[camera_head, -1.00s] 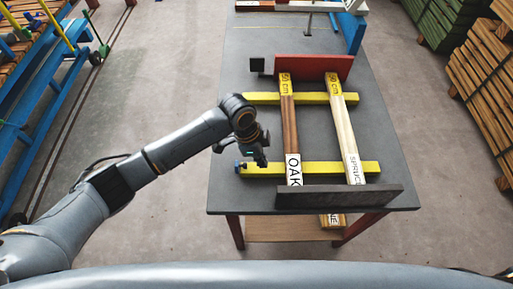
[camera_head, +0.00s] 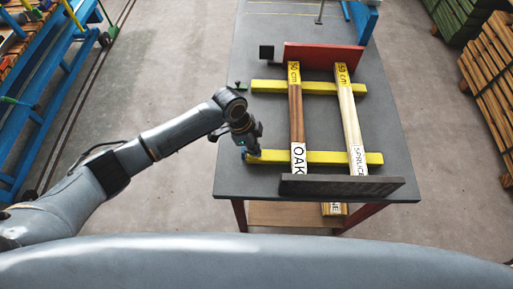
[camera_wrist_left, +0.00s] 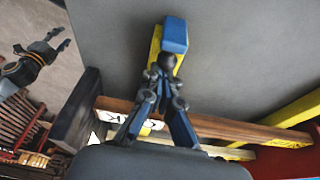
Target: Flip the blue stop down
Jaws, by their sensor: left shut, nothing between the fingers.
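The blue stop (camera_wrist_left: 175,36) is a small blue block at the left end of the near yellow bar (camera_head: 330,157). In the head view the stop (camera_head: 244,154) is a small patch beside my gripper. My left gripper (camera_head: 254,154) is shut and empty, close to the stop at that bar end. In the left wrist view its fingertips (camera_wrist_left: 166,62) overlap the bar end just below the stop; I cannot tell whether they touch. My right gripper (camera_wrist_left: 62,38) shows only in the left wrist view, at the upper left, with its fingers apart, away from the stop.
An oak plank (camera_head: 296,115) and a spruce plank (camera_head: 350,120) lie across the two yellow bars. A dark board (camera_head: 340,186) stands at the near end and a red board (camera_head: 325,56) at the far end. The grey tabletop (camera_head: 230,180) is bare left of the stop.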

